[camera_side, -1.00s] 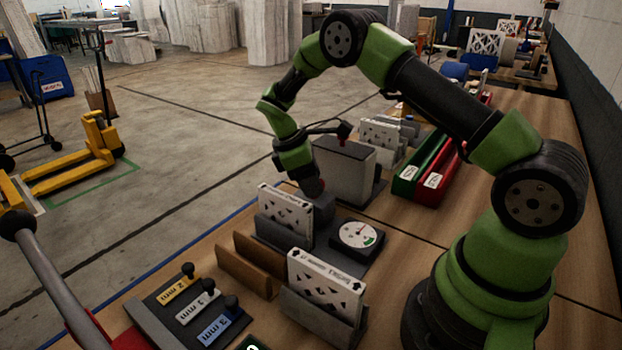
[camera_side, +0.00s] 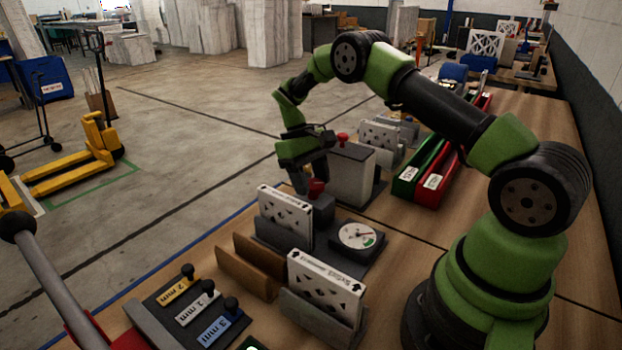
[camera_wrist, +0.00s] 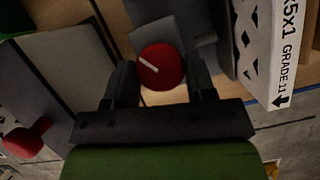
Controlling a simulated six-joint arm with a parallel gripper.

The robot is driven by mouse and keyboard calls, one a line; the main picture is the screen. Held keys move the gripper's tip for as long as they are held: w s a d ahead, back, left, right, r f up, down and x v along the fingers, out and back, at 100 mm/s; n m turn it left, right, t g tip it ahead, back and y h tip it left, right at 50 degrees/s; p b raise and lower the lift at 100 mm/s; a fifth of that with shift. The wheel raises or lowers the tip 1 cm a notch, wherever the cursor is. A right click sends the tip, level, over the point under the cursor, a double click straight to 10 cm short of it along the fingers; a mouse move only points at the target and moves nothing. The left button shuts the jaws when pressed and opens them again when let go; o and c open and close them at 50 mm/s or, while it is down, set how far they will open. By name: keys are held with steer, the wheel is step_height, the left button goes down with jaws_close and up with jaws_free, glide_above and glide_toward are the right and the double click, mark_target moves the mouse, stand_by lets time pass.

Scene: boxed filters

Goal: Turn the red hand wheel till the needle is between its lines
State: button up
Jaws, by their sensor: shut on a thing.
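The red hand wheel (camera_side: 317,187) sits on a dark grey block behind a filter box. In the wrist view the wheel (camera_wrist: 161,66) is round, with a white mark on top, and lies between my two fingers. My gripper (camera_side: 306,180) is shut on the wheel from above; the wheel also shows between the fingertips in the wrist view (camera_wrist: 162,78). The round white gauge (camera_side: 357,236) lies on a dark base to the right, with a green patch at its lower right. Its needle points to the upper right. The lines are too small to make out.
A grey box with a red knob (camera_side: 342,139) stands just behind my gripper. A white patterned filter (camera_side: 284,213) stands close in front; another (camera_side: 326,285) is nearer. Green (camera_side: 419,163) and red (camera_side: 438,178) bins lie to the right. Labelled levers (camera_side: 198,302) are front left.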

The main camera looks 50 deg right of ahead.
steer(key=shift+m, duration=0.6)
steer(key=o, duration=0.9)
steer(key=shift+r, duration=0.1)
steer(key=v, duration=0.7)
steer(key=shift+d, duration=0.2)
steer(key=shift+r, duration=0.15)
